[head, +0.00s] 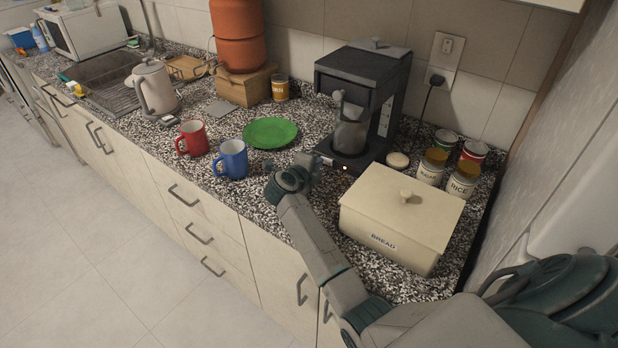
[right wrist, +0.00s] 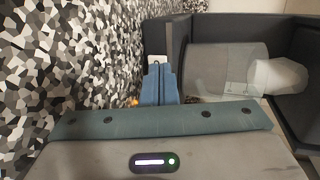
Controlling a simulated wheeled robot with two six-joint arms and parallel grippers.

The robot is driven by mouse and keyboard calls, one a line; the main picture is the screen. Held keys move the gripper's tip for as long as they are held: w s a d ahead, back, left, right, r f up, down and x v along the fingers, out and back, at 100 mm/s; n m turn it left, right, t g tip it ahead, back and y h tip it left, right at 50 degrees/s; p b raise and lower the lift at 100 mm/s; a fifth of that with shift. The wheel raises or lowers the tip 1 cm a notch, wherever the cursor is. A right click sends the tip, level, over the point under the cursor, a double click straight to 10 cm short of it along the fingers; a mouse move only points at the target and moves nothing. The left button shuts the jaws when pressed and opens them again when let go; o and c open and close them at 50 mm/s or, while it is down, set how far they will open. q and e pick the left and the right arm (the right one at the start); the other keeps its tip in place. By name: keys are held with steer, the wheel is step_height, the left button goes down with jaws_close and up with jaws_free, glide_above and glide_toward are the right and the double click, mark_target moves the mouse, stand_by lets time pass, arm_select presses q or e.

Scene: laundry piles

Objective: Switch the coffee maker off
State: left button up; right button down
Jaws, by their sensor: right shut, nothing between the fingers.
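The coffee maker (head: 362,72) is a dark box-shaped machine against the back wall. Its glass carafe (head: 350,132) stands in its bay. My right gripper (head: 312,166) is at the front left corner of its base, with its fingers closed and empty. In the right wrist view, the shut blue-grey fingertips (right wrist: 160,76) are right at a small white switch (right wrist: 158,59) on the machine's edge. I cannot tell whether they touch. The clear carafe (right wrist: 228,68) lies to their right. A small orange glow (right wrist: 133,101) shows beside the fingers. My left gripper is not in view.
A cream bread box (head: 395,225) stands close on the right of my forearm. Several cans and jars (head: 462,183) stand behind it. A green plate (head: 270,132), a blue mug (head: 232,160) and a red mug (head: 192,139) are to the left.

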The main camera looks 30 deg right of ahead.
steer(key=shift+w+d, duration=0.2)
steer(key=shift+d, duration=0.1)
